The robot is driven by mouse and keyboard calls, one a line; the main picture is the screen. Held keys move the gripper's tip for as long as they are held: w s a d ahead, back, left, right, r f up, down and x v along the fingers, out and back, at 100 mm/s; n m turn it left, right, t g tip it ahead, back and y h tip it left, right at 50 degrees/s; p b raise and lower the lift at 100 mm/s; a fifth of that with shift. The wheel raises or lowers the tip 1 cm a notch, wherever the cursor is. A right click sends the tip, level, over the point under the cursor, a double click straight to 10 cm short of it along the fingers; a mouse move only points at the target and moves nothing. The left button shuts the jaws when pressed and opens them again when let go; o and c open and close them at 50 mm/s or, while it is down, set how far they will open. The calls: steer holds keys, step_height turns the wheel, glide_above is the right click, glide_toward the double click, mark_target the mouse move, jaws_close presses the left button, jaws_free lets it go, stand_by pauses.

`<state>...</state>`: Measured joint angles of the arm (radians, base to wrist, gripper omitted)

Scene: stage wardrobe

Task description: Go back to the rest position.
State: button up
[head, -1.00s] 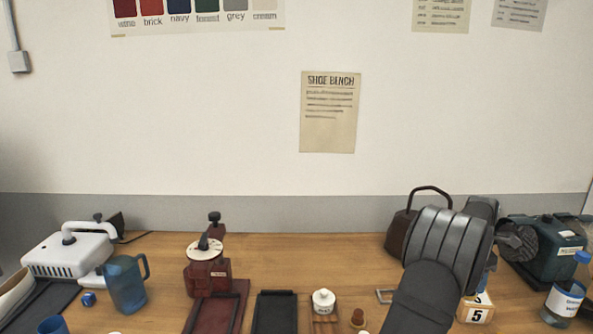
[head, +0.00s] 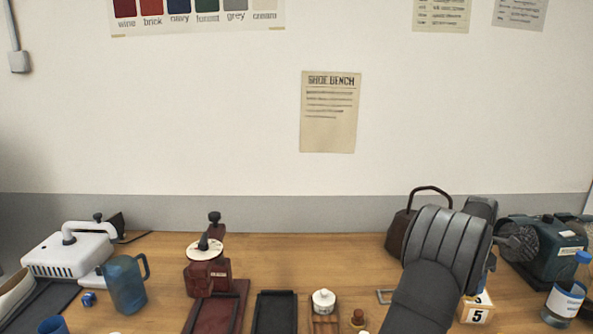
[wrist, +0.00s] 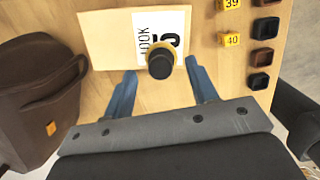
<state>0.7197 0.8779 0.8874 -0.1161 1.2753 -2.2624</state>
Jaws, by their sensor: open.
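My gripper (wrist: 161,70) is open in the wrist view, its two blue fingers apart with nothing held between them. A black knob with a yellow ring (wrist: 160,66) shows between the fingertips, with a gap on either side. It stands on a pale wooden block with a white label (wrist: 175,22) reading "LOOK" and "5". In the head view my arm is at the right and hides the fingers. Part of a block marked 5 (head: 476,315) shows beside it. I cannot tell the fingers' height relative to the knob.
A brown bag (head: 400,236) stands behind my arm, at left in the wrist view (wrist: 38,95). A green machine (head: 552,248) and labelled bottle (head: 565,301) stand right. A red press (head: 207,275), blue jug (head: 125,286) and white machine (head: 68,254) stand left. Bare bench lies behind the black tray (head: 274,312).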

step_height(320, 180, up, 9)
steer(key=a, duration=0.1)
steer(key=f, duration=0.4)
steer(key=d+f, duration=0.1)
steer(key=f, duration=0.7)
steer(key=shift+d, duration=0.2)
steer(key=r, duration=0.5)
steer(key=shift+s+d+r, duration=0.15)
steer(key=shift+s, duration=0.2)
steer(key=s+d+r, duration=0.3)
steer(key=s+r, duration=0.3)
steer(key=s, duration=0.5)
steer(key=s+a+f+n, duration=0.1)
steer(key=a+f, duration=0.2)
steer(key=a, duration=0.5)
steer(key=s+a+f+n, duration=0.15)
steer(key=a+f, duration=0.25)
steer(key=a, duration=0.5)
steer(key=w+a+f, duration=0.1)
steer(key=w+f, duration=0.1)
steer(key=w, duration=0.1)
steer(key=w+a+f, duration=0.2)
steer(key=w, duration=0.1)
steer(key=w+a+f, duration=0.1)
steer(key=w+f, duration=0.1)
steer(key=w, duration=0.1)
steer(key=shift+w+a, duration=0.2)
steer(key=shift+w, duration=0.1)
